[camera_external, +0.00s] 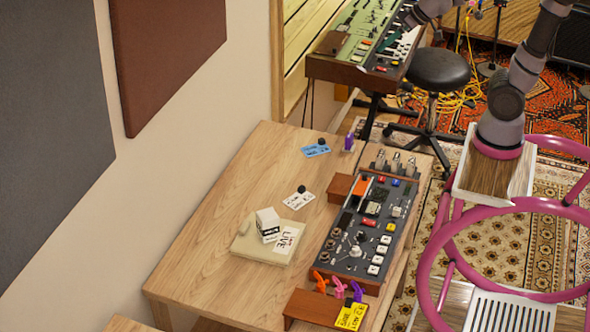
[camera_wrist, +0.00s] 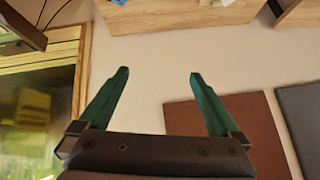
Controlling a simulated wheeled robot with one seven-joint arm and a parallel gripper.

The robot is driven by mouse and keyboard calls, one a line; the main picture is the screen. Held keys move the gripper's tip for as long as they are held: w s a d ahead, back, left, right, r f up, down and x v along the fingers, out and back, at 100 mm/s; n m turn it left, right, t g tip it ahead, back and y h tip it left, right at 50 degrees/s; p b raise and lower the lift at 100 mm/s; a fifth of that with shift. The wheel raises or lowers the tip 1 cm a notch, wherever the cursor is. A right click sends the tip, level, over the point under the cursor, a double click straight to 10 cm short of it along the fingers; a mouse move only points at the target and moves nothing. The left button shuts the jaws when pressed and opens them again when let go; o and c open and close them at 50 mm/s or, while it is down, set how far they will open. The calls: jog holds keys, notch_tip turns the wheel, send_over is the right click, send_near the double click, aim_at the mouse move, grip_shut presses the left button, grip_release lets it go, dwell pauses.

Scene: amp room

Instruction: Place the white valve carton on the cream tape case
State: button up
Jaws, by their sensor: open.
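The white valve carton (camera_external: 268,221), a small box with dark print on its front, rests on the cream tape case (camera_external: 245,247). The case is flat on the wooden table and has a "LIVE" label on its right part. The carton stands on the case's middle, beside that label. My gripper (camera_external: 388,42) is far from both, at the top of the external view in front of the green synthesizer. In the wrist view its teal fingers (camera_wrist: 158,73) are apart, with only bare wall between them. The carton and case are not recognizable in the wrist view.
On the table (camera_external: 190,270) are a mixer (camera_external: 365,225), cards with black knobs (camera_external: 300,198), colored clips (camera_external: 338,287) and a yellow card (camera_external: 351,314). A stool (camera_external: 438,70) stands behind. Wall panels (camera_wrist: 225,120) show in the wrist view. The table's left part is clear.

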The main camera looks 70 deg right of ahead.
jog(key=s+d+r+m, duration=0.1)
jog(key=s+r+m, duration=0.1)
jog(key=s, duration=1.1)
jog(key=shift+s+m+g+y, duration=0.15)
jog(key=shift+m+g+y, duration=0.15)
jog(key=shift+g+y, duration=0.1)
